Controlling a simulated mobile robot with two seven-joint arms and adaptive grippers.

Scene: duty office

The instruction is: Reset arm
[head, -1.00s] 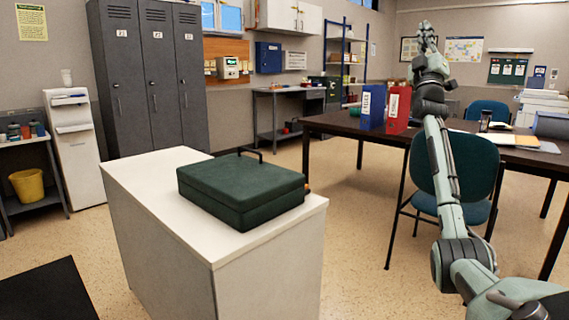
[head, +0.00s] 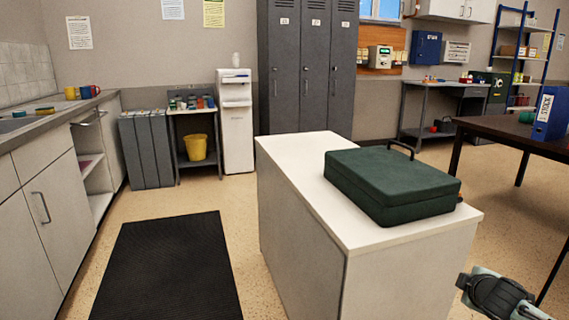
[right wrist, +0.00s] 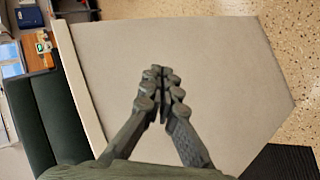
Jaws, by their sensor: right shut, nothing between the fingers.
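My right gripper (right wrist: 160,92) is shut and empty in the right wrist view, its fingertips together in front of the pale side of the white cabinet (right wrist: 225,75). My left arm and gripper are in neither view.
A dark green case (head: 390,185) lies closed on the white cabinet (head: 300,165), handle at the back. A black mat (head: 168,268) lies on the floor to the left. A counter (head: 45,190) runs along the left wall. A dark table (head: 500,128) stands at right.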

